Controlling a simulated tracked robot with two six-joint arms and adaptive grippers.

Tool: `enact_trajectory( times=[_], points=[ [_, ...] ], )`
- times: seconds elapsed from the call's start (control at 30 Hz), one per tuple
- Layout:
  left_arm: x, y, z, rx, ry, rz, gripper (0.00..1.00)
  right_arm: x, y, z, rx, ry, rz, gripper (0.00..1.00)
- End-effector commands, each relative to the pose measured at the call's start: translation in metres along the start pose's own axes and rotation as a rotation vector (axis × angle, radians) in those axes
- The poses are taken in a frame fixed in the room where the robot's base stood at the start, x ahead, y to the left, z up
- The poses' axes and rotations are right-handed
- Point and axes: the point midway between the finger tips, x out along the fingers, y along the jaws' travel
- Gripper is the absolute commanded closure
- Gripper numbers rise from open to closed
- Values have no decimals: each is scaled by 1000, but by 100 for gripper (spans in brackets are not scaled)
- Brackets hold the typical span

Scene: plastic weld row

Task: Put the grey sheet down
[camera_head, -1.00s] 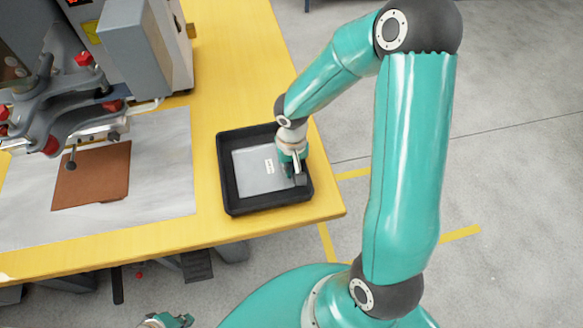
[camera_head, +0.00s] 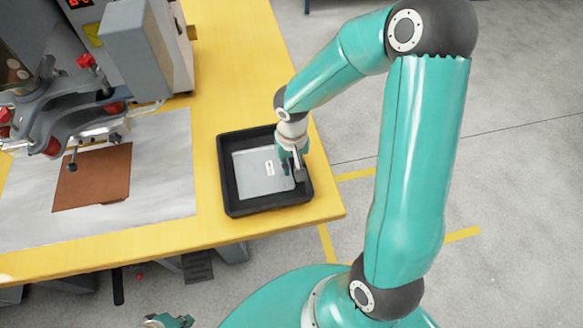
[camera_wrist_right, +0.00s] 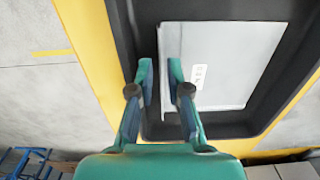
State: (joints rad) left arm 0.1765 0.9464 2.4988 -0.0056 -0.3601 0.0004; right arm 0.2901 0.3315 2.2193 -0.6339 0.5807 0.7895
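The grey sheet (camera_head: 262,172), with a small white label, lies flat in the black tray (camera_head: 232,204) on the yellow table. It also shows in the right wrist view (camera_wrist_right: 225,60). My right gripper (camera_head: 293,172) is at the sheet's right edge in the head view. In the right wrist view its fingers (camera_wrist_right: 160,78) are apart, one on each side of the sheet's edge line, with a gap between them. I see no grip on the sheet. My left gripper (camera_head: 170,321) shows only partly at the bottom edge, its fingers unclear.
A brown sheet (camera_head: 93,177) lies on a pale metal plate (camera_head: 160,185) left of the tray. A grey machine (camera_head: 140,45) with red knobs stands at the back left. The table's right edge is close beside the tray.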

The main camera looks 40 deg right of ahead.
Motion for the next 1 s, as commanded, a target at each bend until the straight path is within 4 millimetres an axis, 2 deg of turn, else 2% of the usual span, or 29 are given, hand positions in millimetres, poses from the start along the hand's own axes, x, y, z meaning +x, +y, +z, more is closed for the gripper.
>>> enact_trajectory(
  times=[0.03, 0.2, 0.43, 0.6, 1.0],
  points=[
    [-3, 1, 0, 0, 0, 0, 100, -13, -1, -1, 0, 6, -3, 83],
    [-6, 2, 0, 0, 0, 0, 100, -48, 0, -2, 0, 7, -3, 83],
    [-7, 3, 0, 0, 0, 0, 100, -85, 0, -1, 0, 5, -2, 83],
    [-8, 3, 0, 0, 0, 0, 100, -96, 0, 0, 0, 2, -2, 83],
    [-8, 3, 0, 0, 0, 0, 100, -96, 1, 0, 0, 0, -1, 83]
  ],
)
